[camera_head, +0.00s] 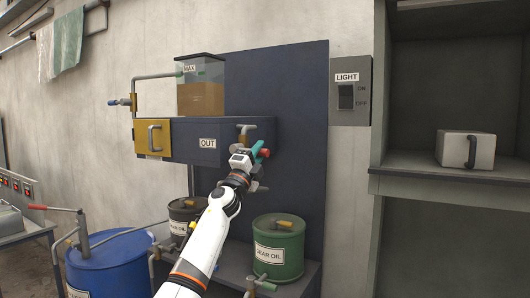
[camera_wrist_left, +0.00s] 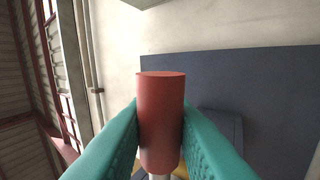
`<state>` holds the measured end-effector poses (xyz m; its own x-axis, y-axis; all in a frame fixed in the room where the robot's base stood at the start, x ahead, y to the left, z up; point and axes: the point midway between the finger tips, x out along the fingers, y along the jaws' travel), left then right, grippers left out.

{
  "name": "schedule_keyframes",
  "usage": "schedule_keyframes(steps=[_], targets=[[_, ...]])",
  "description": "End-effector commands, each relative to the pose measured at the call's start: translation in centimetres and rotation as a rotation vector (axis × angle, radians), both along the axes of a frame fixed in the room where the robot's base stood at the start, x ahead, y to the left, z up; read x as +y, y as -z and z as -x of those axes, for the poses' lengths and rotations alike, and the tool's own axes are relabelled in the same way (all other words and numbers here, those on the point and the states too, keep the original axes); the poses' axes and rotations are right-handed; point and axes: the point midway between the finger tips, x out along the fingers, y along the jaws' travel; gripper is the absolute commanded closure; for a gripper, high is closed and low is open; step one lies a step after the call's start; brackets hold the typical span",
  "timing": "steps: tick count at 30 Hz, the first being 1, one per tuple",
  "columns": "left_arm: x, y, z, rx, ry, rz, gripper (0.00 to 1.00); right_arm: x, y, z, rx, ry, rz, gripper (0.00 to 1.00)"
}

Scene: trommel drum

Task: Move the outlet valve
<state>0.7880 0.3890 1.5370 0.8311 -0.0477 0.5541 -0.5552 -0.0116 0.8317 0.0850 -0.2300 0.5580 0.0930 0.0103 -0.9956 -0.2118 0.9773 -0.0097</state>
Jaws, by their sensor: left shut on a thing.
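The outlet valve's red handle (camera_head: 265,153) shows at the right end of the dark blue box marked OUT (camera_head: 190,138). My left gripper (camera_head: 257,149) reaches up to it from below, with its teal fingers at the handle. In the left wrist view the red cylindrical handle (camera_wrist_left: 160,115) stands between the two teal fingers (camera_wrist_left: 160,130), which are shut on it from both sides. The valve body behind the handle is mostly hidden by my gripper and wrist. My right gripper is not in view.
A clear tank marked MAX (camera_head: 201,88) with brown liquid stands above the box. A yellow handled panel (camera_head: 152,139) is at its left. Below are a green gear oil drum (camera_head: 279,250), a dark drum (camera_head: 186,215) and a blue barrel (camera_head: 110,268). A light switch (camera_head: 347,96) is right.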

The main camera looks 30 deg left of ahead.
Motion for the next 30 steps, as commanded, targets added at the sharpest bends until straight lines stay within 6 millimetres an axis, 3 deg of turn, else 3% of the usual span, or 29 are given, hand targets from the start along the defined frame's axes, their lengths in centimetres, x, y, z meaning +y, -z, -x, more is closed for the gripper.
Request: schedule_keyframes(steps=[19, 20, 23, 30], targets=[[0.3, -0.6, 0.1, -0.003, 0.003, 0.056, 1.0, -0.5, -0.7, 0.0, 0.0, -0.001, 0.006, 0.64], [0.3, -0.7, 0.1, -0.003, 0.003, 0.056, 0.75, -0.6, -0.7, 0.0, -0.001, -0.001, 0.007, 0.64], [0.3, -0.6, 0.1, -0.002, 0.002, 0.055, 0.59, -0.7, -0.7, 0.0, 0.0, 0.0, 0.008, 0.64], [0.3, -0.5, 0.0, 0.0, 0.001, 0.052, 0.58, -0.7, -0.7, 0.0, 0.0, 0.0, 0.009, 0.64]])
